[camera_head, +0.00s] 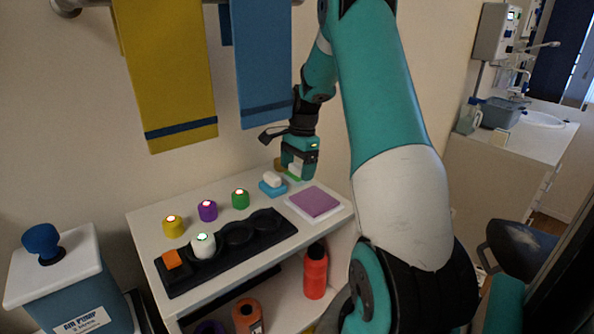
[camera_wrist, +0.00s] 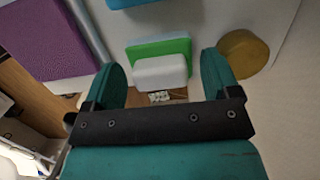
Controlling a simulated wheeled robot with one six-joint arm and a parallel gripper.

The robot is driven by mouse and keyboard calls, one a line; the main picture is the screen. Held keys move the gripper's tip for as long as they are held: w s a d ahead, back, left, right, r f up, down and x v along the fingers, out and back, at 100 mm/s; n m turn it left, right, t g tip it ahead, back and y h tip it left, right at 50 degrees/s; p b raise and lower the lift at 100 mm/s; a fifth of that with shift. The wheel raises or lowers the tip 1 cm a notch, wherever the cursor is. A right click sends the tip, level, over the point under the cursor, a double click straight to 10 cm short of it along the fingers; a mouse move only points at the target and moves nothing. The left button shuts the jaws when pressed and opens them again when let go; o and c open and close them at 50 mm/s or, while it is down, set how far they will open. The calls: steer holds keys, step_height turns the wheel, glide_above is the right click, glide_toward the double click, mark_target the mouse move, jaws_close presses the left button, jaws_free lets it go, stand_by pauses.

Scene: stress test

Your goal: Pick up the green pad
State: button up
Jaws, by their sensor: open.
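The green pad (camera_wrist: 150,48) has a white block-shaped grip (camera_wrist: 160,71) on it. In the wrist view it lies ahead of and between the two teal fingers of my gripper (camera_wrist: 164,82). The fingers are open, with a gap on both sides of the white grip, and I see no contact. In the head view my gripper (camera_head: 298,170) points down at the back right of the white table, and only a sliver of the green pad (camera_head: 293,177) shows beside it. How far the fingertips are above the table is hard to tell.
A blue pad with a white grip (camera_head: 272,188) is close by, left of my gripper. A round yellow-brown piece (camera_wrist: 238,54) is near the right finger. A purple pad (camera_head: 314,202) lies in front. Coloured knobs (camera_head: 207,210) and a black tray (camera_head: 236,244) fill the left.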

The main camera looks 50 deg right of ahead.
steer(key=shift+a+f, duration=0.15)
steer(key=shift+f, duration=0.75)
steer(key=shift+c, duration=0.5)
steer(key=c, duration=0.7)
steer(key=shift+o, duration=0.2)
steer(key=shift+r, duration=0.1)
